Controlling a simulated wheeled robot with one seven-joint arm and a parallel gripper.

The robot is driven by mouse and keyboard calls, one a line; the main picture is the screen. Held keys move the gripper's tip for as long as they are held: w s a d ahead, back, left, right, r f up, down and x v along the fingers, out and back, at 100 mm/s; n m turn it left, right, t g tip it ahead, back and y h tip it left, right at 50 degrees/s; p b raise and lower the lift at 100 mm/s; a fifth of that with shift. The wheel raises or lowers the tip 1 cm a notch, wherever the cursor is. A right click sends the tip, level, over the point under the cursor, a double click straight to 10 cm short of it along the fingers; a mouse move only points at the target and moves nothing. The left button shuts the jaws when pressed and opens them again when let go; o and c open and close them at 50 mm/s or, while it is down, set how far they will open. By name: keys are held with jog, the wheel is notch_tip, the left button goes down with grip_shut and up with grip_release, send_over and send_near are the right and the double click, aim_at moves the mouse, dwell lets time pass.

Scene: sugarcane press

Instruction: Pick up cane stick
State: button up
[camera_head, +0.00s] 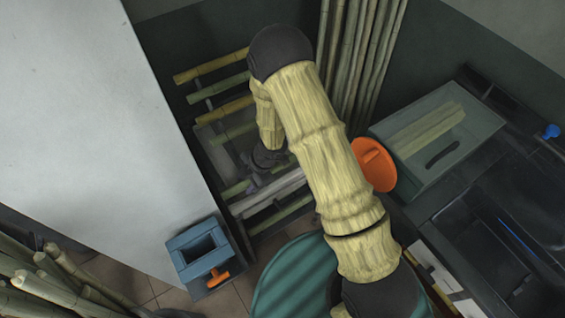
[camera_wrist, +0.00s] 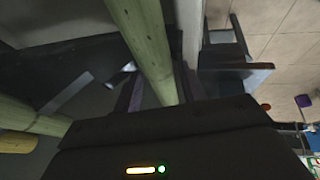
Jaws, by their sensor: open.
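Several yellow-green cane sticks lie across a dark rack, one above another; an upper cane stick (camera_head: 212,67) and a lower cane stick (camera_head: 282,214) show in the head view. My gripper (camera_head: 257,182) is at the rack's lower part, partly hidden below my arm. In the wrist view, a green cane stick (camera_wrist: 146,40) runs from the top edge down between the two fingers of my gripper (camera_wrist: 160,88). The fingers are open, one on each side of the stick. Whether either finger touches it cannot be told. Other cane sticks (camera_wrist: 35,120) show at the left.
A white panel (camera_head: 85,120) stands at the left. A clear bin (camera_head: 470,125) holding cane pieces and an orange disc (camera_head: 373,166) are at the right. Tall canes (camera_head: 362,50) stand behind.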

grip_shut()
jog(key=shift+r, duration=0.1)
notch_tip(320, 180, up, 10)
jog(key=p, duration=0.2)
dwell(0.8)
